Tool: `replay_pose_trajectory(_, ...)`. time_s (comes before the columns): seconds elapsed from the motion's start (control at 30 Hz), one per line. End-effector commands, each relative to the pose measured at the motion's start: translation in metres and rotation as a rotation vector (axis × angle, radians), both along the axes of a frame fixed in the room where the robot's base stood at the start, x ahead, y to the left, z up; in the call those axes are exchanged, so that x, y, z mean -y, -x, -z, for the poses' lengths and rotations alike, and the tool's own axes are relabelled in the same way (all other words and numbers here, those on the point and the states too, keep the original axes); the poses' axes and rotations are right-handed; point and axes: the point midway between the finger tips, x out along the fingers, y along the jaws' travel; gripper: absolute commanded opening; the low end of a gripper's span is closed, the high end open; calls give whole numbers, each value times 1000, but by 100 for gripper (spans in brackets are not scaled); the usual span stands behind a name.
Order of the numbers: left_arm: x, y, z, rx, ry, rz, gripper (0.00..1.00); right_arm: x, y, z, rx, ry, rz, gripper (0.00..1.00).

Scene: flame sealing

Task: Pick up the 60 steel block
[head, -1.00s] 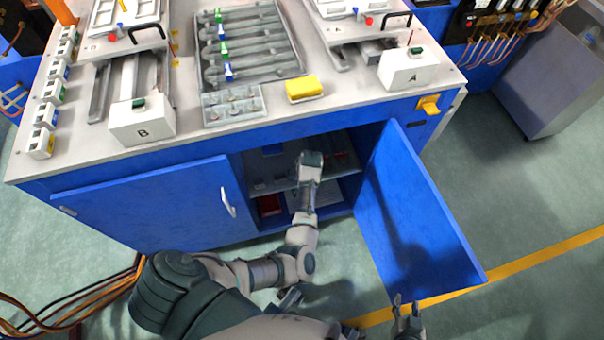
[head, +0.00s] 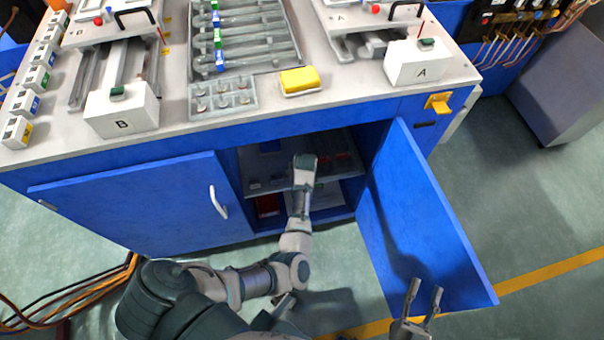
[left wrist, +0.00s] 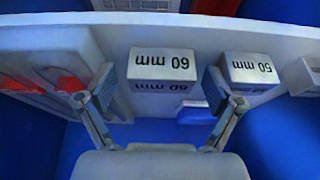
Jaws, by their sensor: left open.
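The 60 steel block (left wrist: 161,64) is a pale block marked "60 mm", seen upside down in the left wrist view. It sits on the cabinet shelf (left wrist: 40,38). My left gripper (left wrist: 160,98) is open, with its fingers on either side of the block's near end; I cannot tell whether they touch it. The right finger is close to the block marked "50 mm" (left wrist: 250,68). In the head view my left arm reaches into the open cabinet and its fingers are hidden. My right gripper (head: 426,288) is open and empty near the open door.
The open blue door (head: 425,225) stands right of my left arm; the left door (head: 135,205) is shut. Red-ended items (left wrist: 68,84) lie left of the 60 block. Another pale block (left wrist: 308,75) is at the far right. A yellow sponge (head: 299,80) lies on the worktop.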

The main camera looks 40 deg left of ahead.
Motion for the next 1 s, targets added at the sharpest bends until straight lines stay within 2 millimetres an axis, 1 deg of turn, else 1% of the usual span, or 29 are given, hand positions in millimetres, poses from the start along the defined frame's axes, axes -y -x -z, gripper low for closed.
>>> replay_pose_trajectory(0.23,-1,-1,-1,2,0,-1,92,0,0,-2,10,-3,1,40)
replay_pose_trajectory(0.27,-1,-1,-1,1,0,0,84,0,0,-2,9,-2,1,40)
replay_pose_trajectory(0.3,-1,-1,-1,1,-1,0,74,0,0,-2,9,-2,1,40)
replay_pose_trajectory(0.37,0,-1,-1,1,-1,0,59,0,-1,-1,7,-3,0,40)
replay_pose_trajectory(0.4,0,-1,-1,1,-1,0,49,0,-2,-1,6,-2,0,40)
replay_pose_trajectory(0.47,0,0,-1,1,-1,0,34,0,-2,0,5,-2,0,40)
replay_pose_trajectory(0.5,0,0,-1,1,-1,0,24,0,-2,0,5,-2,0,40)
replay_pose_trajectory(0.6,-1,-1,-1,3,-2,0,3,0,-2,0,5,-2,0,40)
replay_pose_trajectory(0.9,-1,-1,-2,2,-1,0,2,0,-2,0,0,-1,0,40)
replay_pose_trajectory(1.0,-1,-1,-5,3,0,1,2,0,-3,3,-31,9,1,40)
